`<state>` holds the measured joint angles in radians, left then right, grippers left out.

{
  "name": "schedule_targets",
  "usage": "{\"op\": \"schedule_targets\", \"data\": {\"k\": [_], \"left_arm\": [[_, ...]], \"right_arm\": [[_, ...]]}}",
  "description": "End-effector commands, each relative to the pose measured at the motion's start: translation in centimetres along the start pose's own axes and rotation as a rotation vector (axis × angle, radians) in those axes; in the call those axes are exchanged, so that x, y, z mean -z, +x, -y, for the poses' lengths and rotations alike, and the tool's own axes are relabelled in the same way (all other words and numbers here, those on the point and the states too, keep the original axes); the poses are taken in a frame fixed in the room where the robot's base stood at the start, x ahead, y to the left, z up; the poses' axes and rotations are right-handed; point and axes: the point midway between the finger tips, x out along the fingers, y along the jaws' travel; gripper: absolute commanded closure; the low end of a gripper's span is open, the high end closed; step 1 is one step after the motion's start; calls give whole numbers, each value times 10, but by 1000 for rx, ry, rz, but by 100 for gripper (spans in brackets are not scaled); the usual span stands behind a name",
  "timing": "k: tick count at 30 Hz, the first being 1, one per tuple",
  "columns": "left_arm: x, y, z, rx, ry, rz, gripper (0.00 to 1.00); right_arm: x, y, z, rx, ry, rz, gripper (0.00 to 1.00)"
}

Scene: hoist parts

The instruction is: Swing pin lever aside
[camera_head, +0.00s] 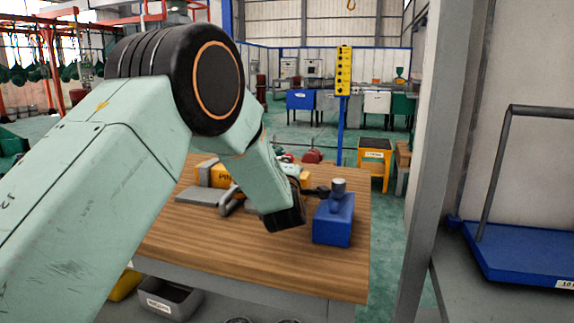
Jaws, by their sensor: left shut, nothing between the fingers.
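My left arm reaches in from the left over the wooden table (330,268). My left gripper (290,218), dark and shut with nothing in it, points down over the table, just left of a blue block (333,220) with a grey round-topped post (338,187). A yellow block (215,176) with black lettering starting "PI" stands behind my arm. A grey bar-like part (230,200) lies in front of it, partly hidden by my arm; I cannot tell whether it is the pin lever. Contact between my gripper and any part is unclear.
Small red parts (312,156) lie at the table's back. The table's front right is clear. A grey post (440,170) stands right of the table, with a blue platform cart (520,250) beyond it. A grey bin (165,298) sits below the table.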

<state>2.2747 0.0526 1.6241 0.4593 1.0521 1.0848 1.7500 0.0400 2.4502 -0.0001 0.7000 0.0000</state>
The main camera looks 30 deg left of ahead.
Motion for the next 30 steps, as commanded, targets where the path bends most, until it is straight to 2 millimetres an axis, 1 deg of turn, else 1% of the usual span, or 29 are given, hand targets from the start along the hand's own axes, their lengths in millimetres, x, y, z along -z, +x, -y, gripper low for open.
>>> {"op": "schedule_targets", "data": {"k": [8, 11, 13, 17, 24, 30], "left_arm": [[0, 0, 0, 0, 0, 1, 100], [-1, -3, 0, 0, 1, 1, 100], [-2, -9, 0, 1, 2, 3, 100], [-2, -28, 0, 1, 3, 4, 100], [-3, -71, 0, 0, 6, 5, 100], [-3, -103, 0, 0, 6, 4, 100]], "right_arm": [[0, 0, 0, 0, 0, 0, 60], [0, 0, 0, 0, 0, 0, 60], [0, 0, 0, 0, 0, 0, 60], [0, 0, 0, 0, 0, 0, 60], [0, 0, 0, 0, 0, 0, 60], [0, 0, 0, 0, 0, 0, 60]]}}
